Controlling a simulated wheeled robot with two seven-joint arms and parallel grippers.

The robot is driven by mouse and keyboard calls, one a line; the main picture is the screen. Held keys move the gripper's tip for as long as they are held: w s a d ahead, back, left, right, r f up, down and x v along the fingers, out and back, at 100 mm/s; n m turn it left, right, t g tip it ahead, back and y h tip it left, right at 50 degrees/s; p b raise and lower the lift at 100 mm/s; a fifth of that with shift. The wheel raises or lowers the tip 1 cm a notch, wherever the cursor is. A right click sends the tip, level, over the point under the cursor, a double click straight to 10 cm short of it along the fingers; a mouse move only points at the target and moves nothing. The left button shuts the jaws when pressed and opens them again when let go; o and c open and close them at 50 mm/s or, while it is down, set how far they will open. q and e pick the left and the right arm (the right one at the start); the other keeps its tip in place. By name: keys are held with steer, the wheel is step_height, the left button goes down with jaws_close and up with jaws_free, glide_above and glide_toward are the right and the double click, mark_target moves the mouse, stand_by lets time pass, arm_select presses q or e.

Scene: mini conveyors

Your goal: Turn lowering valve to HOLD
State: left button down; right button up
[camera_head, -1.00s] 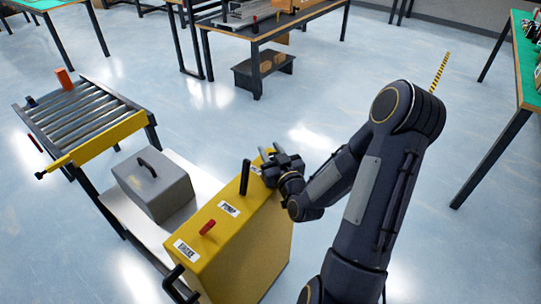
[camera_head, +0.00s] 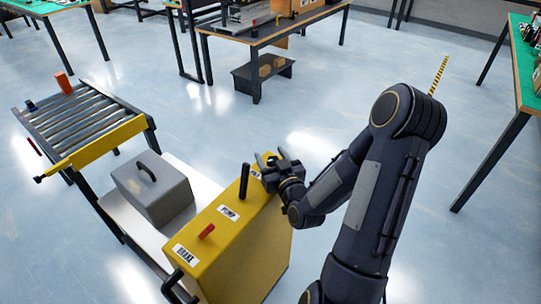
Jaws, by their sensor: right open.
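A yellow box (camera_head: 240,250) stands in the lower middle of the head view. Its top carries a red lever (camera_head: 207,231), a black upright handle (camera_head: 244,181), and white labels that read BRAKE (camera_head: 186,254) and PUMP (camera_head: 228,213). My right gripper (camera_head: 270,160) is at the far end of this top, beyond the black handle. Its fingers are apart. They and the hand largely hide whatever control and label sit there, so I cannot make out the lowering valve or its setting. My left gripper is out of view.
A small roller conveyor (camera_head: 72,112) with a yellow front bar stands at the left. A grey box with a handle (camera_head: 152,190) sits on a white platform (camera_head: 130,222) beside the yellow box. A worktable (camera_head: 270,35) stands behind. A green-topped table (camera_head: 525,70) is at the right edge.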

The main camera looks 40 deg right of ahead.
steer(key=b+v, duration=0.1)
steer(key=v, duration=0.6)
stand_by(0.5)
